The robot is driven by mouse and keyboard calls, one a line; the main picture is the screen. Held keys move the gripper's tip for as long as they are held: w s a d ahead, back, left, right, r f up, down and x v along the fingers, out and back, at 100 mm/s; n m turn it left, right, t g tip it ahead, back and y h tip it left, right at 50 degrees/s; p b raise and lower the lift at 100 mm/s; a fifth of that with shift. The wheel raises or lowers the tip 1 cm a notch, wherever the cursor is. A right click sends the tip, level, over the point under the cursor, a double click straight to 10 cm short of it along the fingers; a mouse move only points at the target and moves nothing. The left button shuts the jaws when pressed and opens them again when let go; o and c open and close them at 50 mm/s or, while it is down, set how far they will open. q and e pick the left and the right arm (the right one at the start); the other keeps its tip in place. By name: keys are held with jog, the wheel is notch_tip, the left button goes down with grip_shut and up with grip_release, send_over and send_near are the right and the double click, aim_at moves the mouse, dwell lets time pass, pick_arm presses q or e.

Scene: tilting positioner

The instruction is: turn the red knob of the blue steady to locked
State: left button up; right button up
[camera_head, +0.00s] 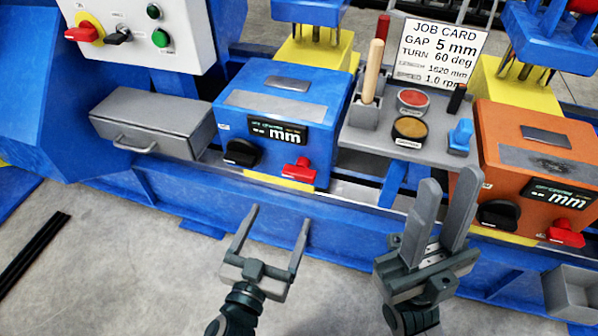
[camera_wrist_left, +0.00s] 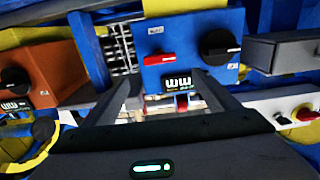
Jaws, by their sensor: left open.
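The blue steady (camera_head: 285,110) stands on the blue bed left of centre, with a display, a black knob (camera_head: 242,152) and a red knob (camera_head: 299,168) on its front. The red knob's lever lies roughly sideways in the head view. In the left wrist view, the red knob (camera_wrist_left: 158,59) and black knob (camera_wrist_left: 219,46) show on the blue face, beyond my fingers. My left gripper (camera_head: 279,214) is open and empty, below and in front of the red knob, apart from it. My right gripper (camera_head: 450,178) has its fingers apart, empty, in front of the orange steady.
The orange steady (camera_head: 510,130) at right has its own black and red knobs. A grey tool tray (camera_head: 370,135) stands between the steadies, with a job card (camera_head: 440,52) behind it. A grey drawer (camera_head: 150,125) and control panel (camera_head: 145,55) are at left.

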aim_at(297, 177)
pick_arm(q)
jog(key=b+x, duration=0.1)
jog(key=x, duration=1.4)
jog(key=shift+b, duration=0.4)
jog(key=c, duration=1.1)
